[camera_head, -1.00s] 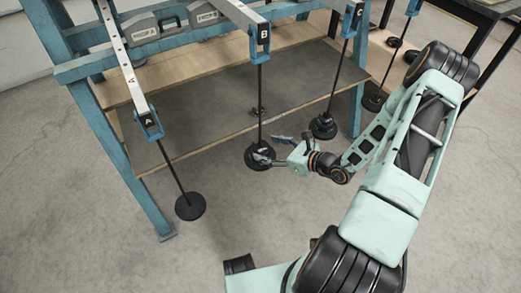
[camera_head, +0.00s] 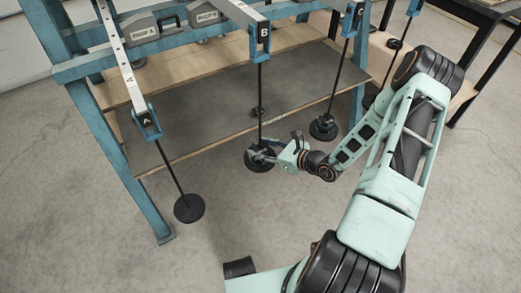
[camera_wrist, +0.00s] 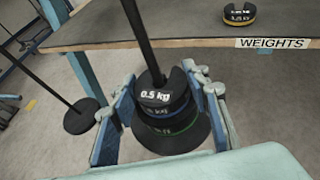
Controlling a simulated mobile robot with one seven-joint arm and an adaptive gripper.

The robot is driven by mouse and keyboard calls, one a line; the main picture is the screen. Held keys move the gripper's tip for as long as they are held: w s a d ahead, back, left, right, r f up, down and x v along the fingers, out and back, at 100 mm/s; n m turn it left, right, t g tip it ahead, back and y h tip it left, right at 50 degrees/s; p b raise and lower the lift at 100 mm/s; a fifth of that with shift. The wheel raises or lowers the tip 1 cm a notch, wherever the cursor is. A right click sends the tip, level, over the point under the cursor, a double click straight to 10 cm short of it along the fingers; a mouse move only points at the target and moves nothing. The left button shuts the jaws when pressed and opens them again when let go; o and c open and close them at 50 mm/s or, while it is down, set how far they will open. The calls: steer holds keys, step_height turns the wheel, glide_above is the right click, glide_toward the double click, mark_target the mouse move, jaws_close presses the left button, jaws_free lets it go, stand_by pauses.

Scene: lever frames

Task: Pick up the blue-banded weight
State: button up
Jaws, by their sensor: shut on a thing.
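The blue-banded weight (camera_wrist: 163,97), a black slotted disc marked 0.5 kg, is on top of a stack around hanger B's rod (camera_wrist: 146,45). Below it in the wrist view is a green-banded weight (camera_wrist: 180,130). In the head view the stack (camera_head: 258,165) is at the foot of hanger B, partly hidden by my gripper (camera_head: 263,154). In the wrist view my gripper (camera_wrist: 158,88) has one finger on each side of the blue-banded weight and is shut on it. The weight is still around the rod; I cannot tell whether it is lifted off the green-banded one.
Hanger A's disc (camera_head: 189,208) hangs at the left, and another loaded hanger (camera_head: 324,127) is at the right. A shelf (camera_wrist: 90,25) with a WEIGHTS label holds a yellow-banded weight (camera_wrist: 240,15). The blue frame leg (camera_head: 120,160) stands at the left.

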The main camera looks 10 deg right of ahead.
steer(key=shift+r, duration=0.15)
steer(key=shift+r+p, duration=0.35)
steer(key=shift+r, duration=0.2)
step_height(320, 180, up, 2)
steer(key=shift+r+p, duration=0.25)
steer(key=shift+p, duration=0.35)
steer(key=s+d+r+p, duration=0.4)
steer(key=s+r, duration=0.5)
steer(key=s, duration=0.4)
steer(key=shift+s+d+r, duration=0.15)
steer(key=shift+r, duration=0.2)
steer(key=shift+r, duration=0.15)
steer(key=s+d, duration=0.2)
steer(key=s, duration=0.4)
